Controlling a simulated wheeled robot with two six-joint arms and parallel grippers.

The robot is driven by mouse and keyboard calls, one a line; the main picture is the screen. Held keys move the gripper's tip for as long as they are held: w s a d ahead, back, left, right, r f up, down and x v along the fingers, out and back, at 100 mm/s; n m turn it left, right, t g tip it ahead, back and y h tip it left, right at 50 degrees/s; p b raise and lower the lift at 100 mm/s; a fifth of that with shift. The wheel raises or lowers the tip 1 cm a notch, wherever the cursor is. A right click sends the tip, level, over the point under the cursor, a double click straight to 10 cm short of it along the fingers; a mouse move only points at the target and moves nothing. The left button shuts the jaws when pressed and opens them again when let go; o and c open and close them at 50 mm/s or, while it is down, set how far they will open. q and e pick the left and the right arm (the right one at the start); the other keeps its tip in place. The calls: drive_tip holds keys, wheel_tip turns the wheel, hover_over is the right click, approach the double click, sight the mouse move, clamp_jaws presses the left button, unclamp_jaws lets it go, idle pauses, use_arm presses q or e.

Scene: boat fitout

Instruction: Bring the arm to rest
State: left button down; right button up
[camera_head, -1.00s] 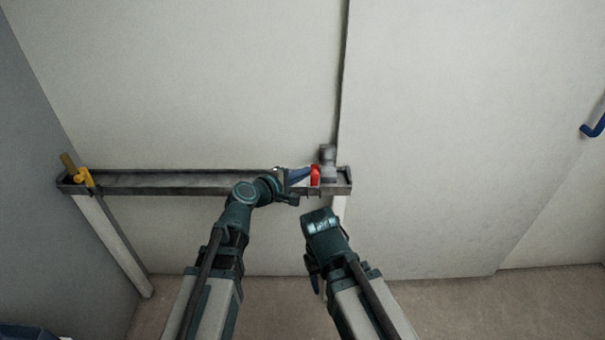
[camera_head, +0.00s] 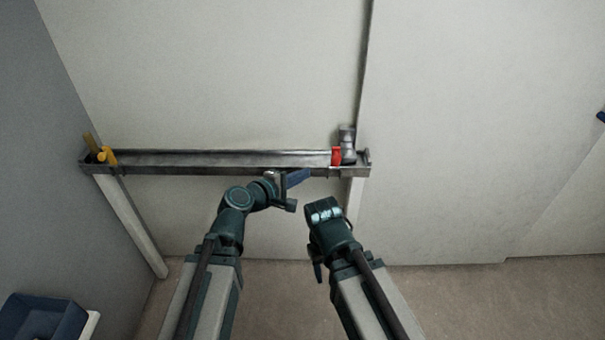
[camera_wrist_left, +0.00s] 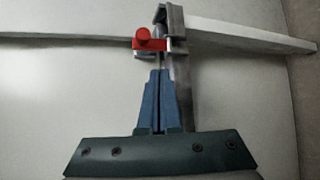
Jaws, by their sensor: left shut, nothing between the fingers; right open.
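My left gripper (camera_head: 298,178) is at the front edge of a long metal tray (camera_head: 220,160) on the wall, with its blue fingers shut and empty. In the left wrist view the shut fingers (camera_wrist_left: 159,76) point toward a red-handled part (camera_wrist_left: 150,40); a gap shows between them. The same red part (camera_head: 336,156) sits at the tray's right end, right of the fingers. My right gripper (camera_head: 317,272) is lower, in front of the wall, apart from everything; its fingers are small and dark here.
A grey fitting (camera_head: 347,140) stands beside the red part. Yellow pieces (camera_head: 108,156) lie at the tray's left end. White legs (camera_head: 132,228) support the tray. A blue bin (camera_head: 40,318) is at the lower left. The floor at right is clear.

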use_arm(q)
drive_tip(key=shift+w, duration=0.1)
drive_tip(key=s+a+f+m+g+y, duration=0.2)
drive_tip(key=s+f+m+g, duration=0.15)
drive_tip(key=f, duration=0.25)
drive_tip(key=s+a+f+m+g+y, duration=0.2)
drive_tip(key=s+a+f+m+g, duration=0.1)
drive_tip(key=f+m, duration=0.2)
drive_tip(key=s+a+f+m+g+y, duration=0.4)
drive_tip(key=s+a+f+y, duration=0.15)
drive_tip(key=a, duration=0.45)
drive_tip(key=s+d+r+m+p, duration=0.2)
drive_tip(key=d+r+p, duration=0.3)
drive_tip(key=r+p, duration=0.5)
drive_tip(key=s+d+r+m+g+y+p, duration=0.1)
drive_tip(key=s+d+r+p, duration=0.4)
drive_tip(key=r+p, duration=0.5)
drive_tip(key=shift+r+m, duration=0.35)
drive_tip(key=shift+m, duration=0.1)
drive_tip(key=shift+d, duration=0.1)
